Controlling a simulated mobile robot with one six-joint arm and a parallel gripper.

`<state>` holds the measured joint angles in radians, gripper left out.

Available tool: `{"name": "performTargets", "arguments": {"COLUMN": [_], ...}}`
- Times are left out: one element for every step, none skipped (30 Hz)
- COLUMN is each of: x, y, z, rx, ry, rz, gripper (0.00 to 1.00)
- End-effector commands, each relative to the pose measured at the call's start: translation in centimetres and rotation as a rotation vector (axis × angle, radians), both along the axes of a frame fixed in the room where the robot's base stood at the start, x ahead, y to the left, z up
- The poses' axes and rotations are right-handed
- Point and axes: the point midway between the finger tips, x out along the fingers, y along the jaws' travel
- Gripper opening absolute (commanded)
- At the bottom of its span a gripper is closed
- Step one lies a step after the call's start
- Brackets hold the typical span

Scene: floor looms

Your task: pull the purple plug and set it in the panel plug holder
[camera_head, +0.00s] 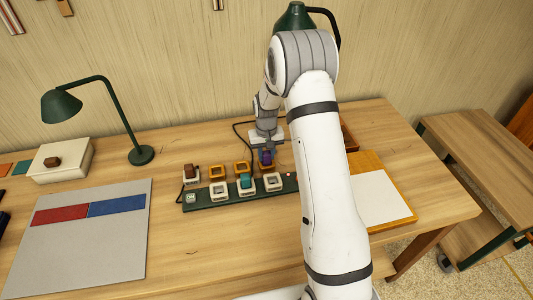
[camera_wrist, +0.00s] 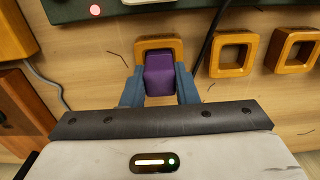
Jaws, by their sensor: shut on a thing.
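The purple plug (camera_wrist: 159,76) is between the two blue fingers of my gripper (camera_wrist: 160,84), which is shut on it. In the head view the purple plug (camera_head: 266,157) shows just below my gripper (camera_head: 266,150), behind the green panel strip (camera_head: 205,205). A square wooden holder (camera_wrist: 158,42) lies right at the plug in the wrist view, and the plug covers most of its opening. I cannot tell whether the plug sits in it or is held above it. Two other wooden holders (camera_wrist: 232,53) (camera_wrist: 292,50) stand beside it, empty.
The strip carries pale sockets (camera_head: 218,190), one with a teal plug (camera_head: 245,181). A dark cable (camera_wrist: 210,40) runs close beside the held plug. A wooden tray with white paper (camera_head: 380,200) lies right; a lamp (camera_head: 140,154) stands left.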

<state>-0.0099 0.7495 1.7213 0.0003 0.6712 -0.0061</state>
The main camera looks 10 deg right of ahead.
Motion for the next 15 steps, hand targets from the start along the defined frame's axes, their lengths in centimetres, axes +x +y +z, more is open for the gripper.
{"name": "performTargets", "arguments": {"x": [0.01, 0.01, 0.01, 0.01, 0.01, 0.02, 0.01, 0.01, 0.01, 0.01, 0.01, 0.01, 0.01, 0.01, 0.01], "y": [0.0, -0.01, -0.01, -0.04, -0.08, -0.09, -0.1, -0.1, -0.1, -0.1, -0.1, -0.1, -0.1, -0.09, -0.09], "z": [-0.24, -0.31, -0.41, -0.49, -0.56, -0.48, -0.44, -0.43, -0.43, -0.43, -0.43, -0.43, -0.43, -0.43, -0.43], "rx": [0.0, 0.0, 0.0, 0.0, 0.0, 0.0, 0.0, 0.0, 0.0, 0.0, 0.0, 0.0, 0.0, 0.0, 0.0], "ry": [0.0, 0.0, 0.0, 0.0, 0.0, -0.001, 0.0, 0.0, 0.0, 0.0, 0.0, 0.0, 0.0, 0.0, 0.0], "rz": [0.0, 0.0, 0.0, 0.0, -0.001, -0.001, -0.001, -0.001, -0.001, -0.001, -0.001, -0.001, -0.001, -0.001, -0.001], "gripper": [0.0, 0.0, 0.0, 0.0, 0.0, 0.28, 0.31, 0.33, 0.36, 0.39, 0.41, 0.45, 0.47, 0.5, 0.52]}}
